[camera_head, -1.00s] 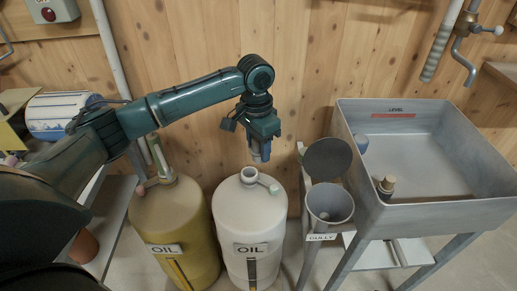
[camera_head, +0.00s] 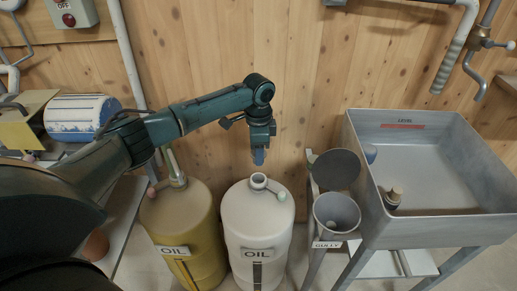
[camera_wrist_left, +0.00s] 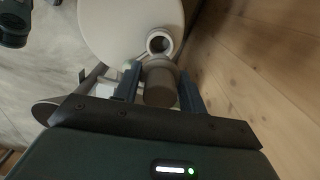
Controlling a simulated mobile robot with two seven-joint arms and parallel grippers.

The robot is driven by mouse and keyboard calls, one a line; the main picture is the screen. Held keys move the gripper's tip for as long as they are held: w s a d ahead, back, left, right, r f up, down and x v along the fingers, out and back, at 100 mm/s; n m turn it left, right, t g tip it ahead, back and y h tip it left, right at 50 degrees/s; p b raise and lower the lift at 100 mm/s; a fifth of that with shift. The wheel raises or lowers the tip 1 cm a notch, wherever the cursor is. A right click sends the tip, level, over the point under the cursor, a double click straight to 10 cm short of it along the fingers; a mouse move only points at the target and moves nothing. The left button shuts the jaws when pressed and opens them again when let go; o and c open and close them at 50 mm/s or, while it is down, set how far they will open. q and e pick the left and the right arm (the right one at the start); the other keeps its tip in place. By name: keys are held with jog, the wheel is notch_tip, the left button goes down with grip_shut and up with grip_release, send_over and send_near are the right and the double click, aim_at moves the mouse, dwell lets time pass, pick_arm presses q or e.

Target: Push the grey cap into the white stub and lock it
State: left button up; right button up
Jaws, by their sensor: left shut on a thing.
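The white oil drum (camera_head: 257,225) stands in the middle of the head view. Its open white stub (camera_head: 259,181) sticks up from the top and also shows in the left wrist view (camera_wrist_left: 159,42). My left gripper (camera_head: 259,157) points down just above the stub. In the left wrist view its fingers (camera_wrist_left: 160,88) are shut on the grey cap (camera_wrist_left: 160,86). The cap and the stub are apart. The cap's lower end is hard to make out in the head view. My right gripper is not in view.
A yellow oil drum (camera_head: 180,225) stands close on the left. A grey funnel (camera_head: 336,212) with a round lid (camera_head: 337,169) and a grey basin (camera_head: 440,220) stand on the right. The wooden wall (camera_head: 300,60) is close behind.

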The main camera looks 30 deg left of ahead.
pick_arm(q)
jog(key=shift+r+p, duration=0.25)
jog(key=shift+p, duration=0.15)
jog(key=shift+f, duration=0.45)
jog(key=shift+f+b, duration=0.35)
jog(key=shift+b, duration=0.05)
jog(key=shift+f, duration=0.4)
notch_tip(320, 180, down, 2)
jog(key=shift+f+b, duration=0.25)
jog(key=shift+b, duration=0.4)
jog(key=shift+f, duration=0.65)
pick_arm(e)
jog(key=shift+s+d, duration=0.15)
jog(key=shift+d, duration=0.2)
pick_arm(q)
jog(key=shift+p, duration=0.3)
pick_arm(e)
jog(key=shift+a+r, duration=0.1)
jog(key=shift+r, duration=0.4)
pick_arm(q)
jog(key=shift+p, duration=0.3)
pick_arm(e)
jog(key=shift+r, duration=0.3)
